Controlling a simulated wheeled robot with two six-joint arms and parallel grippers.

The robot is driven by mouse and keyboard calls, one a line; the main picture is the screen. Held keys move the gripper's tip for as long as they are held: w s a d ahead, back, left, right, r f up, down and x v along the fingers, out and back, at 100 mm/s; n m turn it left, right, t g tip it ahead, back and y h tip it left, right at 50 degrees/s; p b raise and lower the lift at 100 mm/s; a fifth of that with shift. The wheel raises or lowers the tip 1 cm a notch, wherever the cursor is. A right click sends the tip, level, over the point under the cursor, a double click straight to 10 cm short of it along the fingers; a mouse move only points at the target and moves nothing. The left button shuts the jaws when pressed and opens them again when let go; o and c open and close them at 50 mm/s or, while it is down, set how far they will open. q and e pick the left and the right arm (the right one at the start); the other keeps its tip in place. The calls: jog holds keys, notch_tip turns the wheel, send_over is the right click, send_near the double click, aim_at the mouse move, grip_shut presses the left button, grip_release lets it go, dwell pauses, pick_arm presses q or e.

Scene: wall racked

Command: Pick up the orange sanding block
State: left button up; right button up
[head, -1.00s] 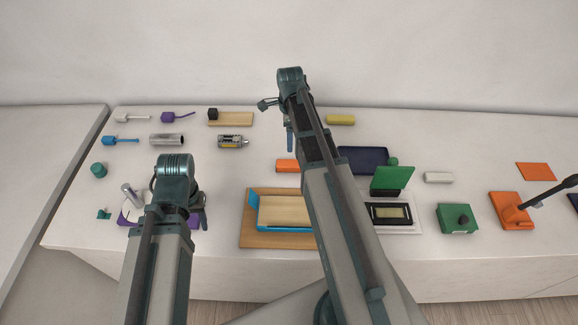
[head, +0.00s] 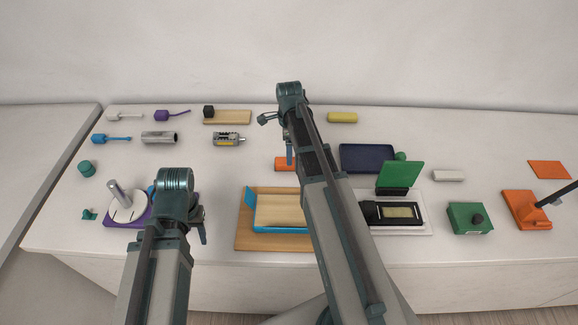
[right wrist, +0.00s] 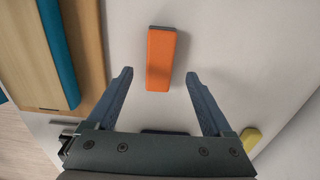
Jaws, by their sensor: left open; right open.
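The orange sanding block (head: 282,164) lies on the table, partly behind my right arm in the head view. My right gripper (right wrist: 159,74) is open and empty. Its fingertips show to either side of the block's near half, with gaps on both sides; its height above the block is unclear. My left gripper (head: 203,225) is open near the purple-based stand, its fingers mostly hidden behind the wrist.
A wooden board with a blue-edged tray (head: 248,200) lies in front of the block. A navy tray (head: 366,158) and a green-lidded box (head: 400,178) stand right of my arm. A yellow block (head: 342,117) lies behind. White table is clear around the block.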

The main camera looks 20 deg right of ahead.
pick_arm(q)
notch_tip(320, 180, down, 5)
jog(key=b, duration=0.4)
jog(key=shift+r, duration=0.1)
pick_arm(e)
notch_tip(320, 180, down, 5)
jog(key=shift+a+r, duration=0.1)
pick_arm(q)
jog(key=shift+r, duration=0.1)
pick_arm(e)
jog(key=shift+r, duration=0.1)
jog(key=shift+c, duration=0.2)
grip_shut()
